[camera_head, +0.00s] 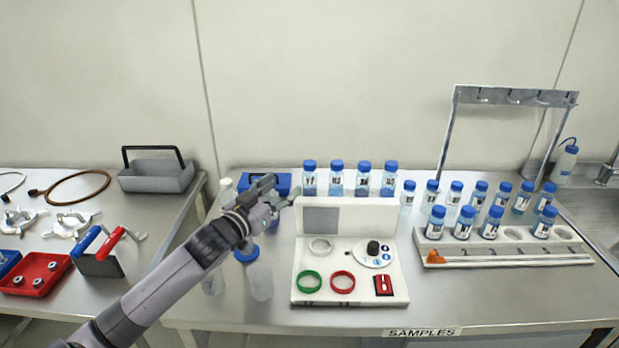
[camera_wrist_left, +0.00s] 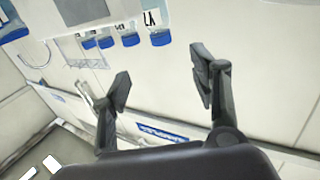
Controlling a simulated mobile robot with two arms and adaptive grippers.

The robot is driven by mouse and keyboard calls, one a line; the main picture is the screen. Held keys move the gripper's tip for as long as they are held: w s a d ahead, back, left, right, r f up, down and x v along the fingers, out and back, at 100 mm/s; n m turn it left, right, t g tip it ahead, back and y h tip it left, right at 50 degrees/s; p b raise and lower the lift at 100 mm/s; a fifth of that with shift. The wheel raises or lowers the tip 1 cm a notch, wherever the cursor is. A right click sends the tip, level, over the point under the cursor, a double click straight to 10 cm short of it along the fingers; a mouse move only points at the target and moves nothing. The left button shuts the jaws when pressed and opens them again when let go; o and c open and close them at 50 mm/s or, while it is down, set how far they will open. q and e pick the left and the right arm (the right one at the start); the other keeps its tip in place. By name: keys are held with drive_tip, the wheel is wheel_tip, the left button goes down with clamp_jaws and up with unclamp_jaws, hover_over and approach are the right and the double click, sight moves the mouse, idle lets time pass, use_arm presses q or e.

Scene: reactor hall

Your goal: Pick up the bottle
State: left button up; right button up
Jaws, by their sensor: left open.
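Several clear bottles with blue caps stand in a back row behind the white panel, such as one bottle (camera_head: 336,180). More stand to the right, some in a white rack (camera_head: 500,252). Which one the task means I cannot tell. My left gripper (camera_head: 272,192) is open, above the bench to the left of the back row and apart from the bottles. In the left wrist view, its two fingers (camera_wrist_left: 160,82) are spread with nothing between them. Blue-capped bottles (camera_wrist_left: 130,38) show tilted beyond the fingers there. My right gripper is not in view.
A white panel (camera_head: 350,285) with green and red rings stands mid-bench. A metal hook frame (camera_head: 515,96) and wash bottle (camera_head: 565,162) are at right. Translucent containers (camera_head: 260,281) stand below my left gripper. A grey tote (camera_head: 157,176) sits on the left bench.

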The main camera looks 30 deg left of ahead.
sight(306, 167)
use_arm(q)
drive_tip(key=w, duration=0.3)
drive_tip(key=w+p, duration=0.1)
drive_tip(key=w, duration=0.3)
drive_tip(key=shift+w+a, duration=0.2)
drive_tip(key=shift+w, duration=0.05)
drive_tip(key=shift+w+p, duration=0.3)
drive_tip(key=shift+w, duration=0.4)
drive_tip(key=w+p, duration=0.2)
drive_tip(key=w, duration=0.2)
drive_tip(key=shift+w+a, duration=0.15)
drive_tip(key=shift+w+f, duration=0.1)
drive_tip(key=shift+w, duration=0.15)
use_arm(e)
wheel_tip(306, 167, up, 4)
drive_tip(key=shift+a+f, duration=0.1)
use_arm(q)
drive_tip(key=shift+s, duration=0.1)
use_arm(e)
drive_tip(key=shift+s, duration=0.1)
